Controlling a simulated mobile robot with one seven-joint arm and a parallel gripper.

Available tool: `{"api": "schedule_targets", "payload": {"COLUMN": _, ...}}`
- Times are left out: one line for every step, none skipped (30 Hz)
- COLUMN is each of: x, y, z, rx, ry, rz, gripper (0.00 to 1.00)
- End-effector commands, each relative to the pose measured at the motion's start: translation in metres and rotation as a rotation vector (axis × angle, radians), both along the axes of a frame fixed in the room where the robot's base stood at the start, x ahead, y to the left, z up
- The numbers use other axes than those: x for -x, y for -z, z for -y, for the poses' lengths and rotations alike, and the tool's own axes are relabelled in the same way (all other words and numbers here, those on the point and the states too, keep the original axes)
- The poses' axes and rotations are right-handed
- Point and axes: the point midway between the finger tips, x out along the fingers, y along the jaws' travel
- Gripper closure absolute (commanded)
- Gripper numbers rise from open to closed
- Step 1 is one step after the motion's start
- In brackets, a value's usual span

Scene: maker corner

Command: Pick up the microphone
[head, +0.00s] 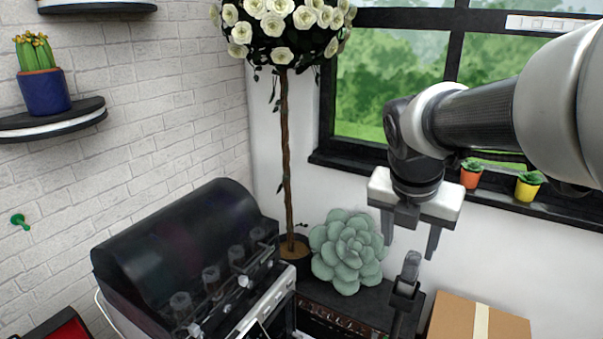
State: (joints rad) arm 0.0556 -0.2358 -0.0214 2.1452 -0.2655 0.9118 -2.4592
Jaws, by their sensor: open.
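The microphone (412,265) has a grey head and stands upright in a dark holder or stand (404,300) at the lower middle right of the head view. Its lower part is hidden in the holder. My gripper (409,238) hangs above it with its two dark fingers pointing down and spread apart. The gripper is open and empty. The microphone's top appears just below and between the fingertips, and I cannot tell the exact gap in depth.
A black grill-like machine (180,255) stands at the lower left. A large green succulent (347,252) sits on a dark amplifier-like box (345,312) left of the microphone. A cardboard box (480,320) is to its right. A potted rose tree (286,160) and the window sill (500,200) are behind.

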Motion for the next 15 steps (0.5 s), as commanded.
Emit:
{"api": "schedule_targets", "payload": {"x": -0.003, "y": 0.014, "z": 0.003, "rx": 0.0, "ry": 0.004, "rz": -0.007, "gripper": 0.52}}
{"api": "schedule_targets", "payload": {"x": -0.005, "y": 0.02, "z": 0.005, "rx": -0.001, "ry": 0.003, "rz": -0.006, "gripper": 0.52}}
{"api": "schedule_targets", "payload": {"x": -0.008, "y": 0.028, "z": 0.007, "rx": -0.001, "ry": 0.003, "rz": -0.005, "gripper": 0.52}}
{"api": "schedule_targets", "payload": {"x": -0.01, "y": 0.034, "z": 0.009, "rx": -0.001, "ry": 0.003, "rz": -0.006, "gripper": 0.52}}
{"api": "schedule_targets", "payload": {"x": -0.012, "y": 0.04, "z": 0.01, "rx": -0.001, "ry": 0.003, "rz": -0.005, "gripper": 0.52}}
{"api": "schedule_targets", "payload": {"x": -0.014, "y": 0.048, "z": 0.012, "rx": -0.001, "ry": 0.003, "rz": -0.006, "gripper": 0.52}}
{"api": "schedule_targets", "payload": {"x": -0.016, "y": 0.054, "z": 0.014, "rx": -0.001, "ry": 0.004, "rz": -0.006, "gripper": 0.52}}
{"api": "schedule_targets", "payload": {"x": -0.018, "y": 0.059, "z": 0.015, "rx": -0.001, "ry": 0.004, "rz": -0.004, "gripper": 0.52}}
{"api": "schedule_targets", "payload": {"x": -0.02, "y": 0.065, "z": 0.016, "rx": -0.001, "ry": 0.004, "rz": -0.004, "gripper": 0.52}}
{"api": "schedule_targets", "payload": {"x": -0.022, "y": 0.07, "z": 0.017, "rx": -0.001, "ry": 0.004, "rz": -0.003, "gripper": 0.52}}
{"api": "schedule_targets", "payload": {"x": -0.023, "y": 0.073, "z": 0.018, "rx": -0.002, "ry": 0.004, "rz": -0.004, "gripper": 0.52}}
{"api": "schedule_targets", "payload": {"x": -0.025, "y": 0.077, "z": 0.019, "rx": -0.002, "ry": 0.003, "rz": -0.002, "gripper": 0.52}}
{"api": "schedule_targets", "payload": {"x": -0.026, "y": 0.08, "z": 0.02, "rx": -0.002, "ry": 0.004, "rz": -0.001, "gripper": 0.52}}
{"api": "schedule_targets", "payload": {"x": -0.026, "y": 0.082, "z": 0.021, "rx": -0.002, "ry": 0.004, "rz": -0.001, "gripper": 0.52}}
{"api": "schedule_targets", "payload": {"x": -0.027, "y": 0.083, "z": 0.021, "rx": -0.002, "ry": 0.004, "rz": 0.0, "gripper": 0.52}}
